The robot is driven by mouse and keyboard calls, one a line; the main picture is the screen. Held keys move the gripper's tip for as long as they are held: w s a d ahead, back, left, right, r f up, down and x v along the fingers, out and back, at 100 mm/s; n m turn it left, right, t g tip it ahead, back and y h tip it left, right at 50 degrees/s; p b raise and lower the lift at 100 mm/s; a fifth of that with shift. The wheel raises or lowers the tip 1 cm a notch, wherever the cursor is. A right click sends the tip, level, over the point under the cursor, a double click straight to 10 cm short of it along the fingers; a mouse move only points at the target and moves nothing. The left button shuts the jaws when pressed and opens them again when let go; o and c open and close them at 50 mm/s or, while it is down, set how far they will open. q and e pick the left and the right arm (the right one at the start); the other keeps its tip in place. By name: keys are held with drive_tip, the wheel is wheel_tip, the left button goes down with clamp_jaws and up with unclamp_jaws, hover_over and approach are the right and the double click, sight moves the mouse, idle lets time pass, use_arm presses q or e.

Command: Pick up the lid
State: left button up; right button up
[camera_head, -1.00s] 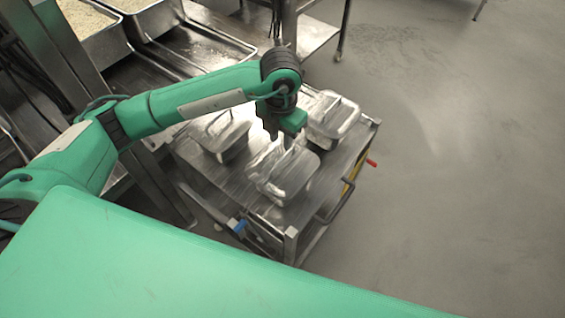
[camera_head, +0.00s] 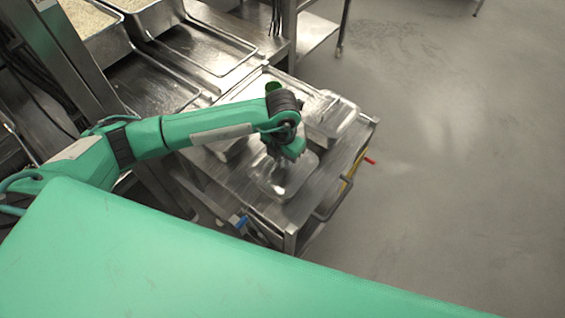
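Several metal containers stand on a steel cart. The near one has a shiny lid (camera_head: 287,183) on top. My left gripper (camera_head: 279,162) points down right over this lid, at its far part. The fingers are small and blend with the metal, so I cannot tell whether they are open or shut, or whether they touch the lid. A second container (camera_head: 333,118) stands behind to the right. A third (camera_head: 228,150) is mostly hidden behind my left arm. My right gripper is out of view.
The steel cart (camera_head: 305,208) has a dark handle (camera_head: 333,200) and a red-tipped lever (camera_head: 369,160) on its right side. Pans of rice (camera_head: 88,18) and a steel counter (camera_head: 150,90) are at the upper left. Grey floor lies open to the right.

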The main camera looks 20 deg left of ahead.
use_arm(q)
clamp_jaws()
drive_tip(key=shift+r, duration=0.15)
